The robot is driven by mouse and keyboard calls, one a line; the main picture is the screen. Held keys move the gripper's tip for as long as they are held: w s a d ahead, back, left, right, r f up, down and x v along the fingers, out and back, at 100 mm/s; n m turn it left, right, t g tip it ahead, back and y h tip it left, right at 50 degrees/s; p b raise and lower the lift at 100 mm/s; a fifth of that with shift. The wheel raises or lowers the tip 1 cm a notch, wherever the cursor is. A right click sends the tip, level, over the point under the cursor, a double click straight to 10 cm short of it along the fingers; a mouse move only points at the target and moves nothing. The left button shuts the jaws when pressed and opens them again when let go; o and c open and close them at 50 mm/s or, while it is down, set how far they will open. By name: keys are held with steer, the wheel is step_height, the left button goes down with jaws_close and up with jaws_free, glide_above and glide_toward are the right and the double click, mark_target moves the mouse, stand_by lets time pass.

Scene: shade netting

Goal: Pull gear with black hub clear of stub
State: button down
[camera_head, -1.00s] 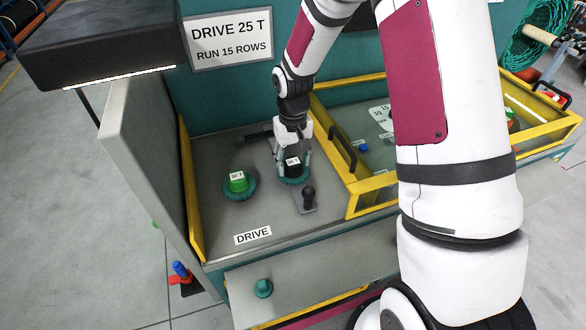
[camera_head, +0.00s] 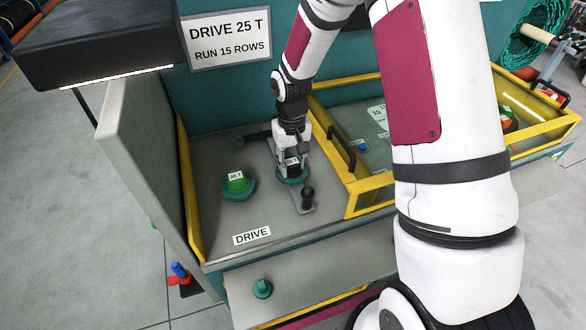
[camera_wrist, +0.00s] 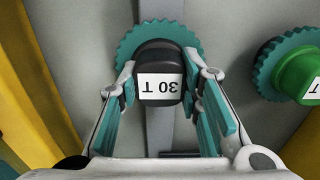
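The gear with the black hub has a teal toothed rim (camera_head: 291,179) and sits on a grey slotted arm; its stub is hidden under it. In the wrist view its black hub (camera_wrist: 160,55) carries a white "30 T" label, with the teal teeth (camera_wrist: 133,41) around it. My gripper (camera_head: 292,166) points down over this gear. In the wrist view the two fingers of my gripper (camera_wrist: 159,82) stand on either side of the hub, very close to it. Whether the pads press on the hub is not clear.
A green-hubbed "30 T" gear (camera_head: 237,184) lies to the left on the grey deck; it also shows in the wrist view (camera_wrist: 290,65). A black knob (camera_head: 308,194) stands at the front end of the arm. A yellow-framed guard (camera_head: 365,204) stands close on the right.

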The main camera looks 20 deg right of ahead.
mark_target(292, 161)
steer(key=shift+r, duration=0.85)
stand_by(0.4)
steer(key=shift+r+p, duration=0.85)
steer(key=shift+r, duration=1.4)
steer(key=shift+r+p, duration=0.4)
steer(key=shift+r, duration=1.55)
